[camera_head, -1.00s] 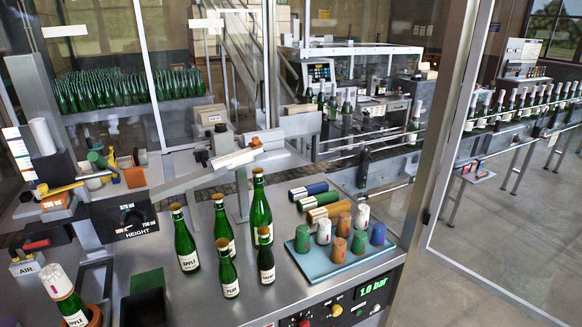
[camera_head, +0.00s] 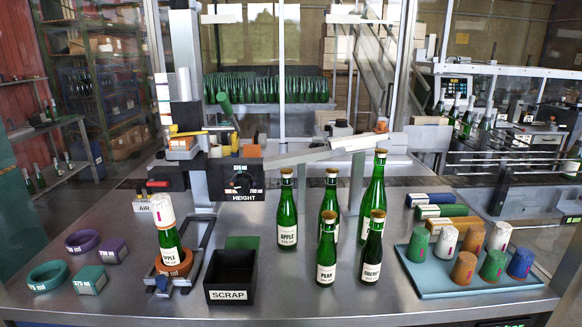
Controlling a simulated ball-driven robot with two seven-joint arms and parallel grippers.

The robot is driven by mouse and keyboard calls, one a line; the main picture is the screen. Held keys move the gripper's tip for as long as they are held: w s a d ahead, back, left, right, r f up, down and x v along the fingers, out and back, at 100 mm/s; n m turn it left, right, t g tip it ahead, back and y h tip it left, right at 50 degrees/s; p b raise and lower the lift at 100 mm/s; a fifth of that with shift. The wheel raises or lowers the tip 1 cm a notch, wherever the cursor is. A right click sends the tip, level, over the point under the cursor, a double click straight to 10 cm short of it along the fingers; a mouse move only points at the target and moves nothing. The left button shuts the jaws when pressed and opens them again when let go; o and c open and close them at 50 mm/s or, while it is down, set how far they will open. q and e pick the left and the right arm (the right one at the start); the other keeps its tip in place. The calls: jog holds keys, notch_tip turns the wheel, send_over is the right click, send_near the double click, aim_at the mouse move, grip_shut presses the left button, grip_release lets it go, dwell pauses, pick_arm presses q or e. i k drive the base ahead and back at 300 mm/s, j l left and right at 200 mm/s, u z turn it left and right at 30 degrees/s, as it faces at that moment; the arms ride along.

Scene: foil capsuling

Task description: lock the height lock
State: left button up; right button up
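The capsuling machine's grey column (camera_head: 190,140) stands left of centre at the back of the bench. A black HEIGHT panel (camera_head: 240,186) sits at its foot, with a round dial and several small marks, 750 ml at the right. Which of these is the height lock I cannot tell for sure. Below, a green bottle (camera_head: 168,243) with a white capsule stands upright in an orange ring (camera_head: 174,262). Neither gripper is in view.
A black SCRAP bin (camera_head: 230,295) stands right of the ring. Several corked bottles (camera_head: 288,225) stand mid-bench. A blue tray (camera_head: 470,284) of capsules is at the right. Loose rings and blocks (camera_head: 48,275) lie at the left. A red-handled AIR valve (camera_head: 158,184) sits beside the column.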

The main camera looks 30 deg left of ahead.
aim_at(151, 183)
jog(key=u, duration=1.75)
